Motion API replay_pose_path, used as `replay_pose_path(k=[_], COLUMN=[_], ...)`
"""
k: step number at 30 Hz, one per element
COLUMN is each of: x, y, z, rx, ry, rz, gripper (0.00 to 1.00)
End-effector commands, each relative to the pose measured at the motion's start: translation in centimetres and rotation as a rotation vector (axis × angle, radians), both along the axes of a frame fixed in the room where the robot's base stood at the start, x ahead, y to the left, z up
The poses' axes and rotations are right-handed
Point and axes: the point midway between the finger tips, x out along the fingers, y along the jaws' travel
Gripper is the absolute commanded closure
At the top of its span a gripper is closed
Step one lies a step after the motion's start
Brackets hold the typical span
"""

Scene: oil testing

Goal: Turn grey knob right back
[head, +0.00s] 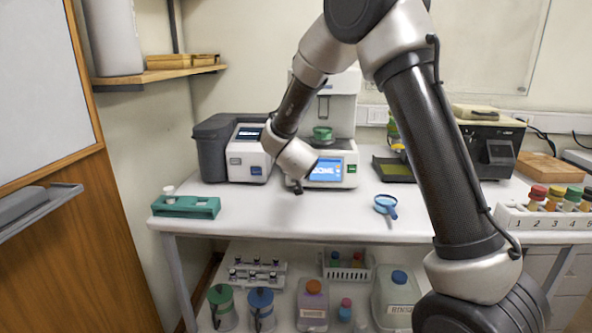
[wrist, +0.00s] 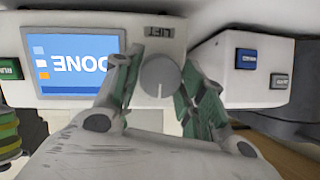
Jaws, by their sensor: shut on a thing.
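The grey knob (wrist: 160,76) is on the white front of a machine, beside its blue screen reading DONE (wrist: 72,66). The wrist view is upside down. My gripper (wrist: 161,62) is shut on the knob, one finger on each side. In the head view the machine's screen (head: 326,169) shows right of my gripper (head: 297,189), and my wrist hides the knob.
A white unit with a blue button (head: 246,155) stands left of the machine. Bottles with coloured caps (head: 555,197) stand far right. The table's front middle is clear.

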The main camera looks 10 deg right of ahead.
Motion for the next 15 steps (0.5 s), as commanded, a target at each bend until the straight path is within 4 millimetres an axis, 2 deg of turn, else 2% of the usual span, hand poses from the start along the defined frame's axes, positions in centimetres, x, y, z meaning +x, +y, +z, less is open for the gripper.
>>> replay_pose_path(k=[15], x=[0.00], y=[0.04], z=[-0.04], rx=[-0.046], ry=[0.016], rz=[0.014], gripper=[0.83])
